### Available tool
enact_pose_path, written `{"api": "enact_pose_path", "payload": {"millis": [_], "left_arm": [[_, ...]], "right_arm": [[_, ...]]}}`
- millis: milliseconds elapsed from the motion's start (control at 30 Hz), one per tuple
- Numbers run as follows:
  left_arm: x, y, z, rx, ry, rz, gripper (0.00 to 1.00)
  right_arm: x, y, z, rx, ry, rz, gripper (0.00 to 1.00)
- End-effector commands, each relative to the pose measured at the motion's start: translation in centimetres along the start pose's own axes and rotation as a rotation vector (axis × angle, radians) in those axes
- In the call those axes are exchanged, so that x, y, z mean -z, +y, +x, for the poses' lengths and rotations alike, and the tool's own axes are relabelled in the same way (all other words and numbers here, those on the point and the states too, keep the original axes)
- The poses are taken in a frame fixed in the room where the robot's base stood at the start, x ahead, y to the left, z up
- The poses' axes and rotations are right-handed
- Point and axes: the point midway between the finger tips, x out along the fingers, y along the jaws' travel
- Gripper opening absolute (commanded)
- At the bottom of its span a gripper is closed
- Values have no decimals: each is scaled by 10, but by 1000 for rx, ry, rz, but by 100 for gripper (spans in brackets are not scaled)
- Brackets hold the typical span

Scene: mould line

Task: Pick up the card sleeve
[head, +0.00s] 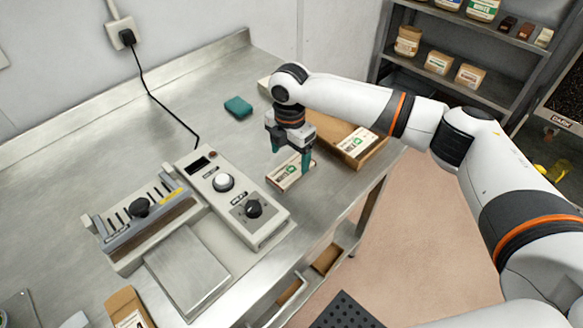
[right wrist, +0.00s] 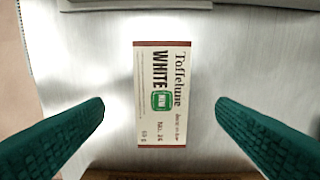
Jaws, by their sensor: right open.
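The card sleeve (head: 283,178) lies flat on the steel bench, just right of the control box. In the right wrist view the sleeve (right wrist: 150,120) is cream with a brown end band, a green square and the words "Toffelune WHITE". My right gripper (head: 291,158) points down over it with green fingers open. In the right wrist view the fingers stand apart on either side of the sleeve, with clear gaps and no contact seen. Whether the fingertips are down at its height cannot be told. My left gripper is not in view.
A cardboard box (head: 376,153) holding a similar printed piece stands close behind right of the sleeve. The control box with knobs (head: 270,222) is to its left. A teal sponge (head: 238,107) lies farther back. The bench's front edge is near on the right.

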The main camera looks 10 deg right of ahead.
Motion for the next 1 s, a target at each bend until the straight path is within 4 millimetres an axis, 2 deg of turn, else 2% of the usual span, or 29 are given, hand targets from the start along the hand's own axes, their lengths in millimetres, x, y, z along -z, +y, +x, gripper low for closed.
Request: {"api": "enact_pose_path", "payload": {"millis": [133, 233, 400, 633, 933, 1000], "left_arm": [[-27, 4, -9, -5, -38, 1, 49], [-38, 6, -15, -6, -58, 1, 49], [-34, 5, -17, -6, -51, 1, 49], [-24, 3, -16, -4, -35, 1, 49], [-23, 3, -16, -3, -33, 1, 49], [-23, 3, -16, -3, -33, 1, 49]], "right_arm": [[-4, -1, 16, -5, 0, -1, 80], [-5, -2, 32, -5, 1, 0, 80], [-5, -3, 50, -2, 1, 0, 80], [-5, -3, 52, -1, 1, 0, 80], [-5, -3, 51, -1, 0, 0, 33], [-5, -3, 51, -1, 1, 0, 33]]}}
